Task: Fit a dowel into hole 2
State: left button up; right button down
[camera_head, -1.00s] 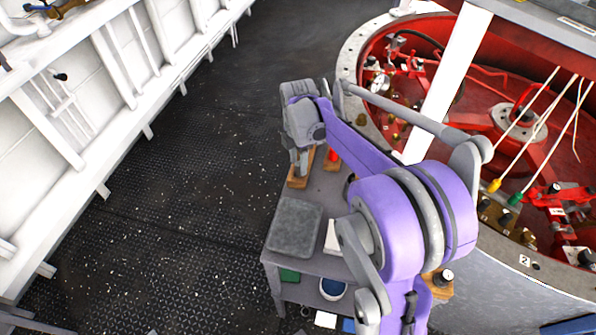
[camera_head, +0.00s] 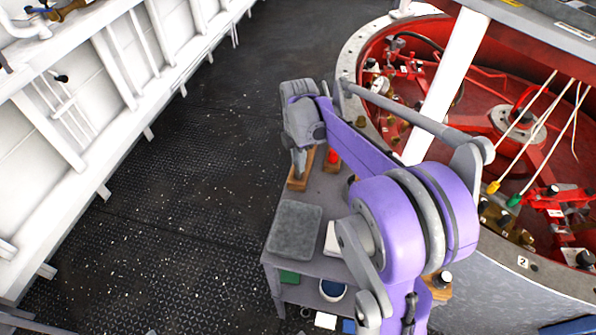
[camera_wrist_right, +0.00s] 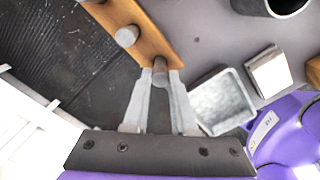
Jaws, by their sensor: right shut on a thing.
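A wooden block (camera_wrist_right: 155,30) with grey dowels in it lies at the top of the right wrist view; its end also shows in the head view (camera_head: 297,184) at the far end of the small grey table. One dowel (camera_wrist_right: 126,37) stands free of the fingers. My right gripper (camera_wrist_right: 161,77) is shut on another dowel (camera_wrist_right: 160,66) near the block's edge. In the head view my right gripper (camera_head: 299,162) points down over the block. I cannot tell whether the held dowel is still seated. No numbered hole shows clearly on the block. My left gripper is not in view.
A grey tray (camera_head: 294,230) sits on the table, with a white item (camera_head: 332,238) beside it. A red object (camera_head: 333,160) stands near the block. A round red machine (camera_head: 480,90) fills the right; a "2" label (camera_head: 523,262) marks its side. The deck at left is clear.

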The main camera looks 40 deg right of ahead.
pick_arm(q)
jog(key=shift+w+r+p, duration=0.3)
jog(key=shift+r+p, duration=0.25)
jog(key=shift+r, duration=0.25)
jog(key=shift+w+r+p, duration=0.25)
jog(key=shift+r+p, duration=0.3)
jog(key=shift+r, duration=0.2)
pick_arm(e)
jog(key=shift+r, duration=2.2)
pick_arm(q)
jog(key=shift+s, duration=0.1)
pick_arm(e)
jog(key=shift+s+f, duration=0.1)
